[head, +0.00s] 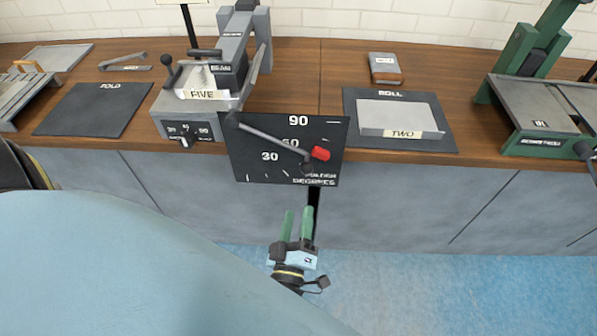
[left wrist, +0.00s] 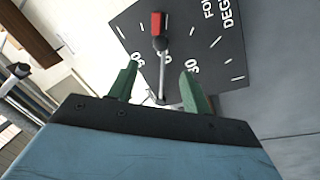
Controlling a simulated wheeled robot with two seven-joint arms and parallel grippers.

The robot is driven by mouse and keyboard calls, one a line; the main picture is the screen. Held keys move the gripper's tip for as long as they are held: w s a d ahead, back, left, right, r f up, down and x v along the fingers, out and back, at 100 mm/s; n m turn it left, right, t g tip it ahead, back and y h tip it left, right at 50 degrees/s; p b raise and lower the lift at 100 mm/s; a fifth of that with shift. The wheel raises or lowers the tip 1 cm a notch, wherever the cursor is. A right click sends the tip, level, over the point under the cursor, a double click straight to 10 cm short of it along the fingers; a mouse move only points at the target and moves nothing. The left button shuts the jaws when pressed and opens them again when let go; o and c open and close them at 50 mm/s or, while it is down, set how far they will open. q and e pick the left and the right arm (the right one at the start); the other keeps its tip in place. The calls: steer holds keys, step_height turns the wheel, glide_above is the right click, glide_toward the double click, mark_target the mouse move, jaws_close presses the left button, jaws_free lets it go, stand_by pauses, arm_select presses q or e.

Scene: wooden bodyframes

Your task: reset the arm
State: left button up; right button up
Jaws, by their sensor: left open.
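My left gripper (head: 298,211) has green fingers, apart and empty, below the knob and in front of the cabinet. In the left wrist view, the knob (left wrist: 158,24) is ahead of the open fingers (left wrist: 158,72), and the lever (left wrist: 163,65) appears in line with the gap between them. No touching shows. My right gripper is not in view.
The grey folding machine (head: 208,90) stands behind the dial on the wooden counter (head: 300,60). A black ROLL mat (head: 430,125) with a metal box (head: 400,115) lies right, a FOLD mat (head: 85,110) left. A green machine (head: 550,135) is far right. Open floor (head: 430,290) lies before the cabinet.

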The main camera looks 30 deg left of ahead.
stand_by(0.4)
arm_select(q)
steer(key=s+d+f+m+g+h, duration=0.1)
steer(key=s+f+m+g+h, duration=0.25)
steer(key=f, duration=0.45)
steer(key=s+d+f+m+g+h, duration=0.2)
steer(key=f+m+h, duration=0.15)
steer(key=f, duration=0.55)
steer(key=s+d+f+m+g+h, duration=0.1)
steer(key=s+f+m+g+h, duration=0.15)
steer(key=f+m, duration=0.4)
steer(key=s+a+f+m+g+y, duration=0.1)
steer(key=s+a+f+g, duration=0.3)
steer(key=s, duration=0.7)
steer(key=s+a+f+m+g+y, duration=0.1)
steer(key=s+a+f+m+g, duration=0.2)
steer(key=s+a+f+g, duration=0.2)
steer(key=s+a+f, duration=0.3)
steer(key=s+f, duration=0.1)
steer(key=s, duration=0.1)
steer(key=shift+s+f, duration=0.15)
steer(key=shift+s, duration=0.2)
steer(key=shift+c, duration=0.2)
